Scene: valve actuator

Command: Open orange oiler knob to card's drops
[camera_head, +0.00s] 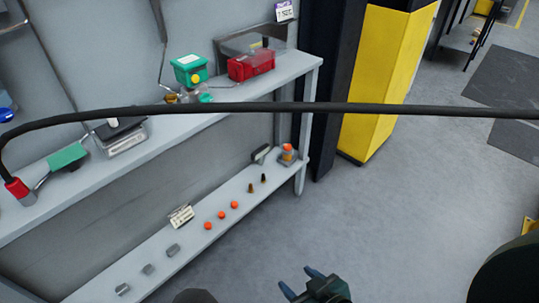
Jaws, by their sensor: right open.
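A small piece with an orange top (287,152) stands at the right end of the lower shelf; I cannot tell if it is the oiler knob. Several orange caps (221,215) lie in a row on that shelf. A white card (181,216) with small unreadable print stands behind them. Another card (284,10) is up at the back and its text is too small to read surely. My right gripper (298,281) is open and empty at the bottom edge, over the floor and apart from the shelf. My left gripper is not in view.
A black cable (300,108) crosses the whole view in front of the bench. The upper shelf (290,68) holds a green box (189,70), a red box (251,65) and a scale (121,138). A yellow cabinet (378,85) stands behind.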

